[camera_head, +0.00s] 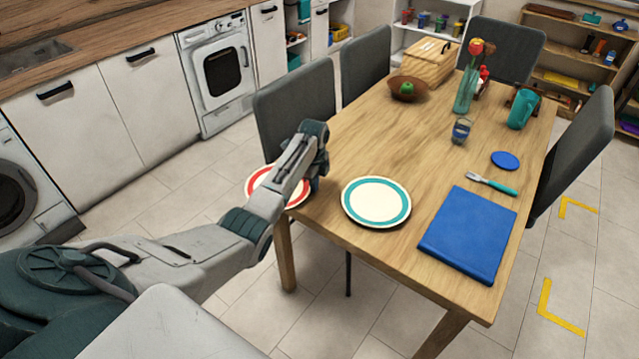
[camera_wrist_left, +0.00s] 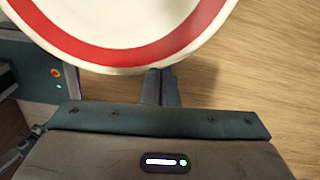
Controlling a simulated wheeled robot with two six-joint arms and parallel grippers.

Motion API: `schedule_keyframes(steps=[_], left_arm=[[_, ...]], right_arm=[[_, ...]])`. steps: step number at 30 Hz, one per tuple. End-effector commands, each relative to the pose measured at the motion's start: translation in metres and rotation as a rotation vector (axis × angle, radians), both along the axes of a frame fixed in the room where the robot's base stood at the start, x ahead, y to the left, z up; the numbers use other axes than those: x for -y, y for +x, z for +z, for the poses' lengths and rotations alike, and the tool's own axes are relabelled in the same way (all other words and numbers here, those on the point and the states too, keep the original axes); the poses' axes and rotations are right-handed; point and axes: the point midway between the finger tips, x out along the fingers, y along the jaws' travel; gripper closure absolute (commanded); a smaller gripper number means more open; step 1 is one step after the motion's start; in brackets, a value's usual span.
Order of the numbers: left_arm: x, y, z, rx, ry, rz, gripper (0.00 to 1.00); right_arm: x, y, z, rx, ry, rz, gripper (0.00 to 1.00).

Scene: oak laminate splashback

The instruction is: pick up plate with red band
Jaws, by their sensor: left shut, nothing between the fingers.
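The plate with the red band (camera_head: 266,187) lies at the table's near left edge, partly hidden by my left arm in the head view. Its cream rim, red band and pale centre fill the top of the left wrist view (camera_wrist_left: 125,20). My left gripper (camera_head: 315,185) is at the plate's right side, pointing down. In the left wrist view its fingers (camera_wrist_left: 160,76) are together and empty, with their tips at the plate's rim. I cannot tell whether they touch it. My right gripper is not in view.
On the wooden table (camera_head: 385,140), a plate with a teal band (camera_head: 376,202) lies just right of the gripper. A blue mat (camera_head: 468,235), a teal-handled utensil (camera_head: 492,184) and a blue disc (camera_head: 505,160) are farther right. Grey chairs (camera_head: 296,110) surround the table.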

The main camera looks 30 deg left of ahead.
Motion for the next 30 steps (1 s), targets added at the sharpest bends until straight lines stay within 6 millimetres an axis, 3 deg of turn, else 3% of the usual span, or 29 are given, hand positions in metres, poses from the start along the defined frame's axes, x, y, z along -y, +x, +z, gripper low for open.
schedule_keyframes(steps=[9,16,20,30], left_arm=[[-0.003,0.000,0.000,0.000,0.000,0.001,1.00],[-0.046,-0.003,0.001,0.000,0.002,0.004,1.00],[-0.060,-0.005,0.000,0.000,0.000,0.001,1.00],[-0.062,-0.005,0.000,0.000,-0.001,0.000,1.00]], right_arm=[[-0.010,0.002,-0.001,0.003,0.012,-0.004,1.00],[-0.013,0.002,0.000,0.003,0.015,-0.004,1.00],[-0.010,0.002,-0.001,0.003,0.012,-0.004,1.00],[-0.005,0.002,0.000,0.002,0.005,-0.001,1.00]])
